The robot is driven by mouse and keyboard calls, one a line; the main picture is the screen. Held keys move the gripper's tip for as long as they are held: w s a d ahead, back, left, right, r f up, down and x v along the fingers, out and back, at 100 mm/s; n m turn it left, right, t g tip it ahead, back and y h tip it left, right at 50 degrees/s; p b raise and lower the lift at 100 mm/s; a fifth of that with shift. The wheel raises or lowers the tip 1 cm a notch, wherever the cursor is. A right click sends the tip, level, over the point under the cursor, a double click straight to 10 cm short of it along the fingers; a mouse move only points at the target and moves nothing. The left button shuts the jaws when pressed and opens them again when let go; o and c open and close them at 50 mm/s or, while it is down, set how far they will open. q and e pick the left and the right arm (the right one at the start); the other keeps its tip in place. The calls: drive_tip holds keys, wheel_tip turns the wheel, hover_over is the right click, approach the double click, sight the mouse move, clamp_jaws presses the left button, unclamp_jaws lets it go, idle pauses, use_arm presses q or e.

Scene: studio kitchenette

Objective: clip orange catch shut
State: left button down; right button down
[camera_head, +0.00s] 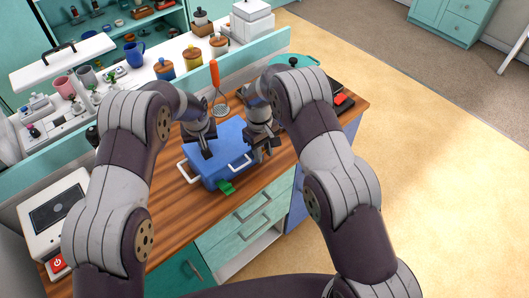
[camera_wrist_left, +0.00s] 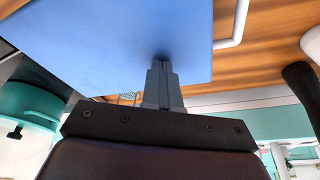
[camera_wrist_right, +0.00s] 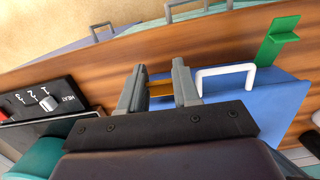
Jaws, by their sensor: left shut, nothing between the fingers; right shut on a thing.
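The blue box (camera_head: 225,143) stands on the wooden counter with its lid down. Its orange catch (camera_wrist_right: 160,91) shows between the fingers of my right gripper (camera_wrist_right: 158,82), which is shut on it at the box's edge. In the head view my right gripper (camera_head: 264,154) hides this catch. A green catch (camera_wrist_right: 278,42) sticks out from the front side, also seen in the head view (camera_head: 226,188). My left gripper (camera_wrist_left: 163,66) is shut and empty, its tips at the blue lid (camera_wrist_left: 110,40), seemingly touching it.
White handles (camera_head: 240,164) stick out from the box near my right gripper. A stove control panel (camera_wrist_right: 45,100) lies beside the box. A white appliance (camera_head: 55,208) stands at the counter's left. An orange-handled skimmer (camera_head: 215,75) is behind the box.

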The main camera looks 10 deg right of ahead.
use_arm(q)
drive_tip(key=shift+f, duration=0.15)
use_arm(e)
drive_tip(key=c, duration=0.8)
unclamp_jaws()
